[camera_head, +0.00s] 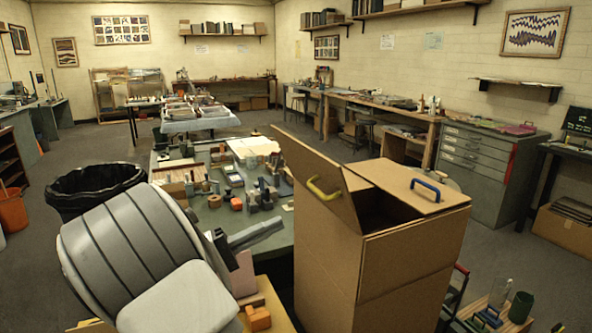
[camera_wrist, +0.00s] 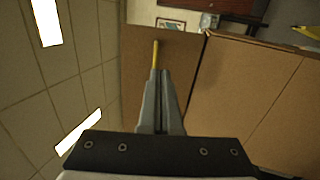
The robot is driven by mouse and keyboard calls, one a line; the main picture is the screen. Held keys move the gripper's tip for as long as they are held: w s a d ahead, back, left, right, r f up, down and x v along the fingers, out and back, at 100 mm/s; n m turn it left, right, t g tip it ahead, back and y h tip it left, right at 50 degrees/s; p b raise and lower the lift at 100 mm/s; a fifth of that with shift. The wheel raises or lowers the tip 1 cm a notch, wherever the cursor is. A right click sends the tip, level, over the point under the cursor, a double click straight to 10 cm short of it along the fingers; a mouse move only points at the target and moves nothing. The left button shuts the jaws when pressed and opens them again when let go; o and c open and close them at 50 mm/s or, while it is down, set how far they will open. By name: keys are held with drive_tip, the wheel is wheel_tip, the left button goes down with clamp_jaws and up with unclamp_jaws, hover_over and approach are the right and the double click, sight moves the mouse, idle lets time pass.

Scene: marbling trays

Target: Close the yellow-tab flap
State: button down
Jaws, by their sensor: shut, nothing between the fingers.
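A tall cardboard box (camera_head: 405,270) stands right of centre in the head view. Its yellow-tab flap (camera_head: 312,172) stands raised on the left side of the top, with the yellow tab (camera_head: 323,191) on the face I see. The blue-tab flap (camera_head: 420,188) lies roughly flat on the right, and a dark opening shows between the flaps. My gripper (camera_head: 280,229) is left of the box, below the raised flap. In the wrist view my gripper (camera_wrist: 161,75) is shut and empty, its tips close to the yellow tab (camera_wrist: 155,54); I cannot tell whether they touch.
A cluttered worktable (camera_head: 225,212) stands behind and left of the box. A lined black bin (camera_head: 93,186) is at the left. A grey drawer cabinet (camera_head: 485,165) is at the right. Open floor (camera_head: 490,245) lies right of the box, and small items sit at its lower right.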

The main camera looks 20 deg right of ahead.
sight(330, 178)
drive_tip(key=shift+t+h, duration=0.4)
drive_tip(key=shift+h, duration=0.1)
drive_tip(key=x, duration=0.4)
drive_tip(key=r+x, duration=0.1)
drive_tip(key=x, duration=0.3)
drive_tip(key=w+x, duration=0.1)
drive_tip(key=x, duration=0.3)
drive_tip(key=shift+a+r, duration=0.2)
drive_tip(key=shift+r, duration=0.15)
drive_tip(key=shift+r+p, duration=0.1)
drive_tip(key=shift+p, duration=0.2)
